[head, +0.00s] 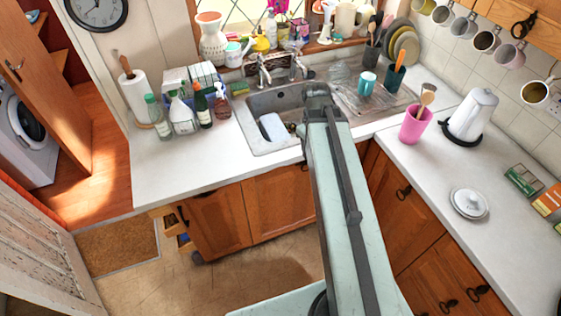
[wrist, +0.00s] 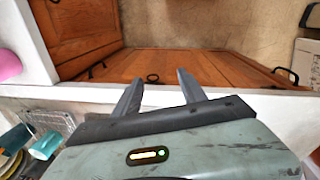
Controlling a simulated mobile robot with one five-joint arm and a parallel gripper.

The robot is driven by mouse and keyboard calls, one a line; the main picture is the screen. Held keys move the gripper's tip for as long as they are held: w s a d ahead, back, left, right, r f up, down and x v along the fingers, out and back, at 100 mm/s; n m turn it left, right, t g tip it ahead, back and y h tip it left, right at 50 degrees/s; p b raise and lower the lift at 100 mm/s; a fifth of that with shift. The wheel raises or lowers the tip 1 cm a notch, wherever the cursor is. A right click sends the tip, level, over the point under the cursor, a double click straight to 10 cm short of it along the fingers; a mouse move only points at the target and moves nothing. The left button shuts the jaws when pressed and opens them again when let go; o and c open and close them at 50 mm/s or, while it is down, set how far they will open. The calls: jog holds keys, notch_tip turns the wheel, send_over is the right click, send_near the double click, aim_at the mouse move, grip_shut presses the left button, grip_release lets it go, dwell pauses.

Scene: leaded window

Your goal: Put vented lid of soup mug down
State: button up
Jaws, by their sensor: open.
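A round white lid (head: 469,203) with a small knob lies on the right-hand counter (head: 430,175), knob up, in the head view. I cannot make out its vents at this size. My gripper (wrist: 160,84) shows in the wrist view with its two dark fingers apart and nothing between them. In the head view my arm reaches up to the front of the sink, well left of the lid, and the fingers cannot be made out there. The lid does not show in the wrist view. I cannot pick out which mug is the soup mug.
A pink utensil cup (head: 415,124) and a white kettle (head: 470,115) stand behind the lid. Small boxes (head: 524,180) lie to its right. The sink (head: 264,112) holds a white item. Turquoise mug (head: 366,82) stands on the drainer. Counter around the lid is mostly clear.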

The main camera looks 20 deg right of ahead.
jog(key=s+a+m, duration=0.1)
jog(key=a+m, duration=0.2)
jog(key=a, duration=1.4)
notch_tip(320, 180, down, 9)
jog(key=b, duration=0.9)
jog(key=shift+d+f+g+y, duration=0.15)
jog(key=shift+d+g+y, duration=0.15)
jog(key=shift+y, duration=0.1)
jog(key=shift+c, duration=1.4)
